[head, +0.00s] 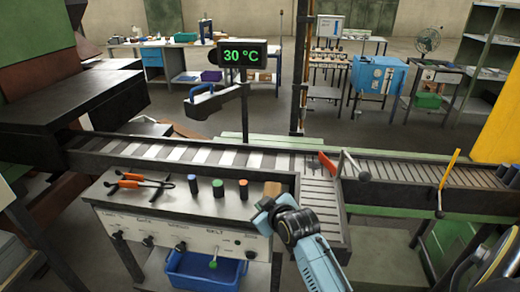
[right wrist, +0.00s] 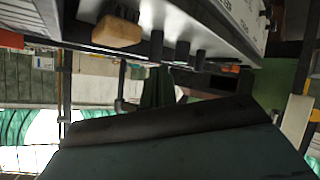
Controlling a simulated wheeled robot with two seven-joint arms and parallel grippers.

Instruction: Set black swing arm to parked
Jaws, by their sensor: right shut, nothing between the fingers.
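The black swing arm (head: 215,102) shows in the head view, reaching left from the post under the green-lit temperature display. A blue handle (head: 205,91) sits on its outer part. The arm hangs above the far side of the roller conveyor. My right gripper (head: 266,211) is shut and empty at the right front corner of the control bench, well below and to the right of the swing arm and apart from it. The right wrist view does not show the swing arm; a large dark shape fills its lower part. My left gripper is not in view.
The control bench (head: 150,207) carries orange-handled tongs (head: 140,181), three coloured-top cylinders (head: 218,188) and a wooden block (head: 272,190), also in the right wrist view (right wrist: 118,32). The conveyor (head: 180,153) runs behind it. A dark vertical post (head: 299,70) stands right of the display.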

